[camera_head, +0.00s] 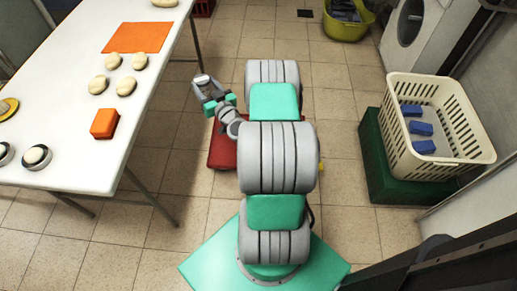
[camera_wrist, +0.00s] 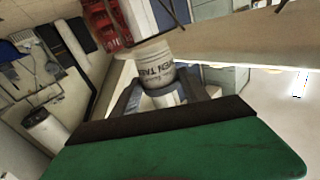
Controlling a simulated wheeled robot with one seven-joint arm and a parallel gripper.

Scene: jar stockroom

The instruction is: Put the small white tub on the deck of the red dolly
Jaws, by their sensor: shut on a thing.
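The small white tub (camera_wrist: 156,68), with dark lettering on its side, is between the fingers of my gripper (camera_wrist: 161,92) in the wrist view. My gripper is shut on it. In the head view the tub (camera_head: 201,80) shows small at the end of my gripper (camera_head: 207,91), held above the floor just right of the white table. The red dolly (camera_head: 222,152) is on the floor beneath my arm, nearer the camera than the gripper. My arm hides much of its deck. The tub is apart from the dolly.
A white table (camera_head: 60,110) with buns, an orange mat (camera_head: 136,37) and an orange block (camera_head: 104,123) stands left. A cream basket (camera_head: 460,155) with blue blocks sits on a green base (camera_head: 378,165) at right. A yellow-green tub (camera_head: 347,30) stands at the back. Tiled floor between is clear.

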